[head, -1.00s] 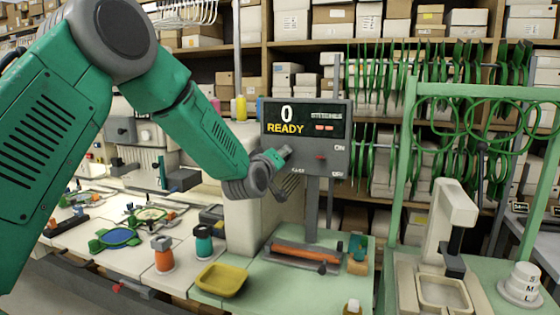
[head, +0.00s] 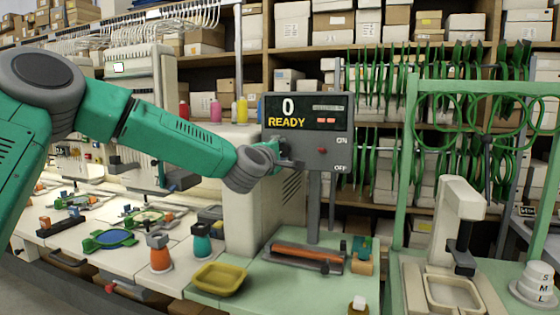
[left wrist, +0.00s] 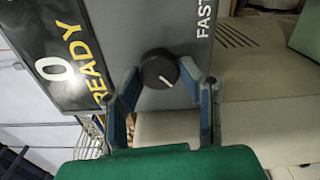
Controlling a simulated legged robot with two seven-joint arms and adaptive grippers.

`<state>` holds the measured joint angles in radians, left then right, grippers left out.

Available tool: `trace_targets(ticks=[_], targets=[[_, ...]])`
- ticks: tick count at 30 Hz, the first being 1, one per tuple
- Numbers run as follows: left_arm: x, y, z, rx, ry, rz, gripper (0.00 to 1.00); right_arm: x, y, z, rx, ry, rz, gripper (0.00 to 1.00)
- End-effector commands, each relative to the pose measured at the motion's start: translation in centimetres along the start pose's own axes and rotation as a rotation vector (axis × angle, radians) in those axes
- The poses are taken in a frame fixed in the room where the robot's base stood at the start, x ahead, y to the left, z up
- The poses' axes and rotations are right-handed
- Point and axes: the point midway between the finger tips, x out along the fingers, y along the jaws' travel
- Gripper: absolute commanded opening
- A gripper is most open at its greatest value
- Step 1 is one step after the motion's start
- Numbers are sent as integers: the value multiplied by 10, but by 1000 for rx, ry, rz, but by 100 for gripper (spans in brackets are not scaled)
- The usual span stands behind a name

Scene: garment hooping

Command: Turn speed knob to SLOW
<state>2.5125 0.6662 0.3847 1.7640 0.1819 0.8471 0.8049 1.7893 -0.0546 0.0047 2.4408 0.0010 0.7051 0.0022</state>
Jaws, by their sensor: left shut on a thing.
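The speed knob (left wrist: 158,70) is round and black with a white pointer line, on the face of the grey control panel (left wrist: 160,25). In the left wrist view, its pointer aims to the lower right. The word FAST stands on the panel to the upper right of the knob; no SLOW label shows. My left gripper (left wrist: 159,78) has one blue-grey finger on each side of the knob and is shut on it. In the head view, my left gripper (head: 289,160) is at the panel's lower left and hides the knob. My right gripper is out of view.
The panel's display (head: 290,112) reads 0 READY, with ON and OFF marks at its right. Below are a yellow tray (head: 219,280) and an orange roller (head: 307,254). A green rack (head: 402,190) with hanging hoops stands to the right.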

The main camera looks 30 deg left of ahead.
Motion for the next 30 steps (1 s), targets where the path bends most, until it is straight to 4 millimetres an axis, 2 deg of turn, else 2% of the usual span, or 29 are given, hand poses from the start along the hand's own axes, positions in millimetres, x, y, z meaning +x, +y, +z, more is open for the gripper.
trace_targets(ticks=[1, 12, 30], targets=[[-1, -12, 0, -38, -5, -16, 4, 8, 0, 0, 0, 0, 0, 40], [0, -11, 0, -257, -2, -17, 4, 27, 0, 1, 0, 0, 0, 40], [0, -10, -2, -325, 4, -17, 4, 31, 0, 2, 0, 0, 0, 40]])
